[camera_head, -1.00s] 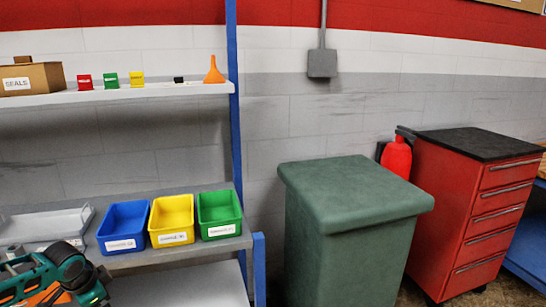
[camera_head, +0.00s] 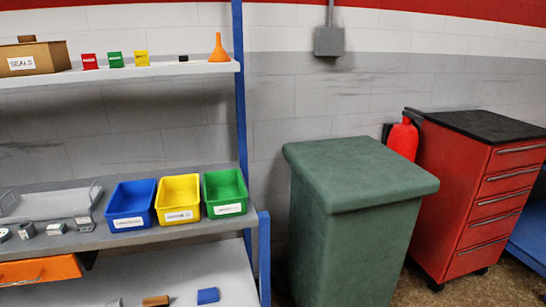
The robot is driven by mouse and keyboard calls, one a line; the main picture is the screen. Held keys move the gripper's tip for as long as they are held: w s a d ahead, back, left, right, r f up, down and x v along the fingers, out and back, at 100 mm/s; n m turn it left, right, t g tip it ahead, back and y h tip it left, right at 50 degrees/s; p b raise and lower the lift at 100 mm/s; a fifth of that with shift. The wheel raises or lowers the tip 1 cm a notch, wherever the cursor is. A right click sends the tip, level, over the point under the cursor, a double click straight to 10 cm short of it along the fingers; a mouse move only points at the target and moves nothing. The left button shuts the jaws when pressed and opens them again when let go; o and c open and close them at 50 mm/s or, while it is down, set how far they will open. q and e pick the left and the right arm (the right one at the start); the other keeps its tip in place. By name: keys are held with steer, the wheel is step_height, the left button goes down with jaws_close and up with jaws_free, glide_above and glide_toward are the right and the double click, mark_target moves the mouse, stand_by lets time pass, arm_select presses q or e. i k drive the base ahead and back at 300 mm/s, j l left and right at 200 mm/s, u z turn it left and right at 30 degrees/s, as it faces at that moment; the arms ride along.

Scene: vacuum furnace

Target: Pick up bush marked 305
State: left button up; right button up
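Several small grey metal parts sit on the middle shelf at the left: a round one (camera_head: 4,234), a bush-like one (camera_head: 27,230), a low block-like one (camera_head: 56,228) and another block-like one (camera_head: 84,223). Any marking on them is too small to read, so I cannot tell which, if any, is the bush marked 305. Neither of my grippers is in view.
Blue (camera_head: 129,219), yellow (camera_head: 178,214) and green (camera_head: 229,208) bins stand right of a grey tray (camera_head: 45,204). An orange drawer (camera_head: 40,271) is below. A blue post (camera_head: 243,130), a green bin with a lid (camera_head: 355,220) and a red cabinet (camera_head: 470,200) stand rightward.

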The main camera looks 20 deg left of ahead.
mark_target(26, 230)
steer(key=j+u, duration=0.15)
steer(key=u, duration=0.4)
steer(key=i+j+u, duration=0.1)
steer(key=j+u, duration=0.2)
steer(key=j, duration=0.15)
steer(key=i+j+u, duration=0.1)
steer(key=j+u, duration=0.2)
steer(key=i+j, duration=0.15)
steer(key=j, duration=0.2)
steer(key=i+j, duration=0.1)
steer(key=j, duration=0.25)
steer(key=i+j+u, duration=0.1)
steer(key=j, duration=0.25)
steer(key=i+j, duration=0.2)
steer(key=j, duration=0.15)
steer(key=i+j+u, duration=0.1)
steer(key=j, duration=0.25)
steer(key=i, duration=0.05)
